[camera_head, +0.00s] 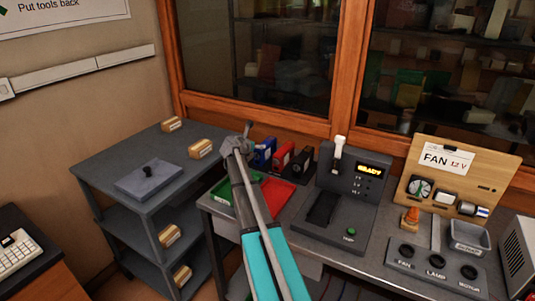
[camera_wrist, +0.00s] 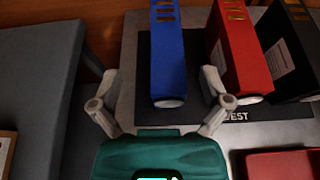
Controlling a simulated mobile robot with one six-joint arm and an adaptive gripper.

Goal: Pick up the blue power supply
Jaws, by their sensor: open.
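The blue power supply (camera_head: 263,153) stands at the left of a row of three on the grey bench, beside a red one (camera_head: 283,156) and a black one (camera_head: 302,160). In the wrist view the blue power supply (camera_wrist: 167,55) lies ahead of my gripper (camera_wrist: 165,90), roughly centred between its fingers. The fingers are spread apart on either side of its near end, and I see no contact. The right finger is in the gap between the blue and red (camera_wrist: 236,55) units. In the head view my gripper (camera_head: 240,138) partly hides the area left of the blue unit.
Green (camera_head: 222,190) and red (camera_head: 275,193) trays lie in front of the row. A grey tester (camera_head: 340,195) stands to the right, with a fan panel (camera_head: 455,180) beyond. A grey shelf cart (camera_head: 125,165) with small boxes is at left. A window closes off the back.

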